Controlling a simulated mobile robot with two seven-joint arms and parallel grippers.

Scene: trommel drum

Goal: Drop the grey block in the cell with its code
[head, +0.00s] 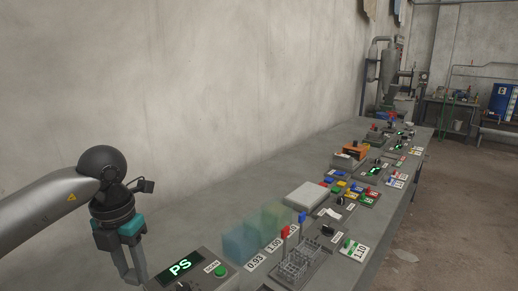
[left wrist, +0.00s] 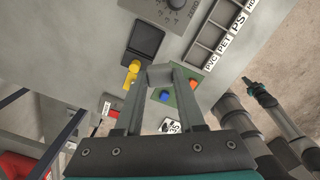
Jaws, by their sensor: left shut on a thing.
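My left gripper (head: 131,274) hangs at the lower left of the head view, beside a scanner box whose display (head: 181,266) reads PS in green. In the left wrist view my left gripper (left wrist: 160,84) is shut on a small grey block (left wrist: 160,74), held between the fingertips. A grey tray of open cells (left wrist: 206,38) lies at the top right of that view, up and right of the block. Its labels include PVC, PET and PS (left wrist: 238,22); another is cut off at the edge.
In the wrist view a dark-screened device (left wrist: 147,37) with a yellow knob and a green plate (left wrist: 186,97) with blue and orange knobs lie near the block.

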